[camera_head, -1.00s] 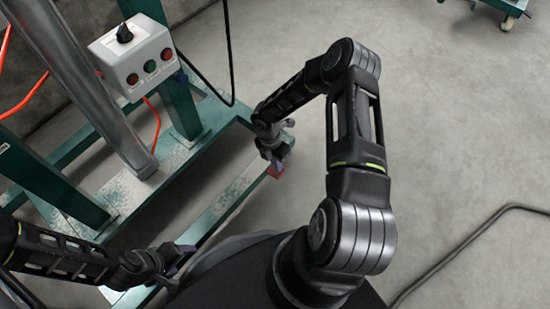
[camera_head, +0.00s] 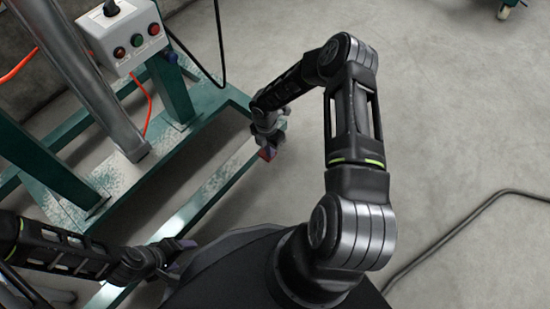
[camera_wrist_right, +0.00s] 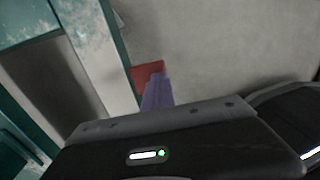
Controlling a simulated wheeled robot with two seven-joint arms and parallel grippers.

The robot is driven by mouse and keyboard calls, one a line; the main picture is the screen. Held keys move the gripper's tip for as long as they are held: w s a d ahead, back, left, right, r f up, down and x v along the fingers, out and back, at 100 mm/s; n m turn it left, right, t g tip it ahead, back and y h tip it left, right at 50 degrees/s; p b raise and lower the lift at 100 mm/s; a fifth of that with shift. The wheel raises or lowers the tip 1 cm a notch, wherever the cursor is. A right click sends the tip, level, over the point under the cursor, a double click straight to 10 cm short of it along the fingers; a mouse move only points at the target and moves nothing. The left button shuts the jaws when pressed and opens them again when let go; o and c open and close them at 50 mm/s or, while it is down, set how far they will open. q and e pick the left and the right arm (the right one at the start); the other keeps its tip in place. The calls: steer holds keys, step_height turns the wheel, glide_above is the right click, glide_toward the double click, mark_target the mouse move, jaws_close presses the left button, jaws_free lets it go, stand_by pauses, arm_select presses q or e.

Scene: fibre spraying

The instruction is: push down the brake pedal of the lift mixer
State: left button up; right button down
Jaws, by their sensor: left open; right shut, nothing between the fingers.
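The lift mixer's green frame (camera_head: 205,197) stands on the floor at the left of the head view. The red brake pedal (camera_head: 267,154) is at the right end of its base and is mostly hidden by my right gripper (camera_head: 272,145). In the right wrist view the red pedal (camera_wrist_right: 148,73) shows just beyond the purple fingers of my right gripper (camera_wrist_right: 157,92). The fingers are shut and empty, and overlap the pedal in view; I cannot tell whether they touch it. My left gripper (camera_head: 180,258) is open and empty, low at the left by the frame's near bar.
A grey control box (camera_head: 125,38) with a knob and coloured buttons sits on the frame beside a grey metal column (camera_head: 95,95). A dark cable (camera_head: 455,235) lies on the floor at right. The concrete floor (camera_head: 450,130) is otherwise mostly clear there.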

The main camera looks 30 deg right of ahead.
steer(key=shift+s+f, duration=0.3)
steer(key=shift+s, duration=0.05)
steer(key=shift+w+d+f, duration=0.1)
steer(key=shift+f, duration=0.05)
arm_select(q)
steer(key=shift+f, duration=0.35)
steer(key=shift+r+p, duration=0.5)
steer(key=shift+r, duration=0.05)
arm_select(e)
steer(key=shift+r, duration=0.85)
